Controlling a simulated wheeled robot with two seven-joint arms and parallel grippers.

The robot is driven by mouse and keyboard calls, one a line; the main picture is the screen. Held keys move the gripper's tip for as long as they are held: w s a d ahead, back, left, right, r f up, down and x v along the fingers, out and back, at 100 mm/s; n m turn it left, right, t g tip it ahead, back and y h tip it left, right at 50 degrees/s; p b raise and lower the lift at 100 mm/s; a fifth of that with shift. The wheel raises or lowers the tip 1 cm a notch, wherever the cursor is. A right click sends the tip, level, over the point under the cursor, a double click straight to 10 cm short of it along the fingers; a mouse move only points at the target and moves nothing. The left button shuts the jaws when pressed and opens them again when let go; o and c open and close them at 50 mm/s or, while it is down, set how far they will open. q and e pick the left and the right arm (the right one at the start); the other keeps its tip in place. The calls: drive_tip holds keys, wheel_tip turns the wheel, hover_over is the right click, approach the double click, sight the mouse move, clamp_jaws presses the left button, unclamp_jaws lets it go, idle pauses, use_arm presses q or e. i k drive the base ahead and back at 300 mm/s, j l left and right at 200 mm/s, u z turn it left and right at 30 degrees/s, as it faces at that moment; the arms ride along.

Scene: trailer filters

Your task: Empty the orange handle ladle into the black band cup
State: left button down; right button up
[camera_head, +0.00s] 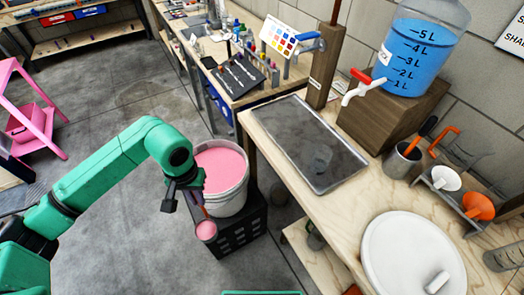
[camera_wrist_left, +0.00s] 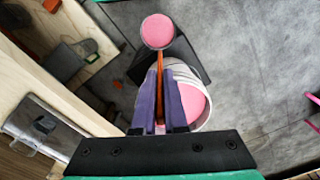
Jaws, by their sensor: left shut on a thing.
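My left gripper (camera_head: 192,197) is shut on the orange handle ladle, beside the bucket. In the left wrist view its purple fingers (camera_wrist_left: 160,106) close on the orange handle (camera_wrist_left: 159,68). The ladle bowl (camera_head: 206,231) is full of pink and looks level, out past the bucket rim; it also shows in the left wrist view (camera_wrist_left: 157,31). I cannot make out which has a black band. My right gripper is out of view.
A white bucket (camera_head: 231,199) of pink liquid stands on a black crate (camera_head: 236,239) beside the wooden bench. The bench holds a metal tray (camera_head: 290,122), a blue water dispenser (camera_head: 411,62), a metal cup with tools (camera_head: 403,160), a funnel rack and a round white lid (camera_head: 400,250).

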sight(323, 155)
drive_tip(key=j+z, duration=0.15)
drive_tip(key=z, duration=0.25)
drive_tip(key=k+j+z, duration=0.1)
drive_tip(key=z, duration=0.25)
